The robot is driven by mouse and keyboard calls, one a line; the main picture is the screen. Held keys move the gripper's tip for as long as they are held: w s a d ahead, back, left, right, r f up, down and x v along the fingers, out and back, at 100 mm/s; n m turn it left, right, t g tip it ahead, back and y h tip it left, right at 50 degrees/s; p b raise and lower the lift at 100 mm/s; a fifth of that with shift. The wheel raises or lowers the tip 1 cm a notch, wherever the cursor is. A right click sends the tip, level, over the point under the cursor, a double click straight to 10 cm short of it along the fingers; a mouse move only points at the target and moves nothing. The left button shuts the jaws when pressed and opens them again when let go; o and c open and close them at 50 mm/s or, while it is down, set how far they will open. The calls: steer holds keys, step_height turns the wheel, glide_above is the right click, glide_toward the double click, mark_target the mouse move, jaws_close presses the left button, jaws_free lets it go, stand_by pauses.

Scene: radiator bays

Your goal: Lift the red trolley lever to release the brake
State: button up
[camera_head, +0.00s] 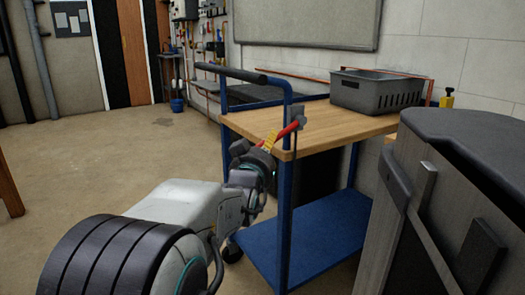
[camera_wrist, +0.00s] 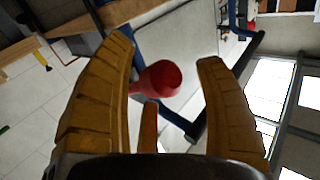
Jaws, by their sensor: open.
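The red lever (camera_head: 289,131) is on the near corner post of the blue trolley (camera_head: 285,210), just below the handle, and slopes down to the left from a grey bracket. My gripper (camera_head: 270,141) is at the lever's lower left end in the head view. In the wrist view the lever's round red end (camera_wrist: 160,78) shows between the two yellow fingers of my gripper (camera_wrist: 167,62). The fingers are spread, with gaps on both sides of the red end. The lever's far part is mostly hidden behind its end in the wrist view.
A grey crate (camera_head: 376,92) stands on the trolley's wooden top (camera_head: 325,125). The black push handle (camera_head: 231,72) rises above the lever. A dark grey bin-like object (camera_head: 470,130) is close at the right. Open floor (camera_head: 100,160) lies to the left.

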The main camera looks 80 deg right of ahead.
steer(key=shift+d, duration=0.3)
steer(key=shift+c, duration=0.5)
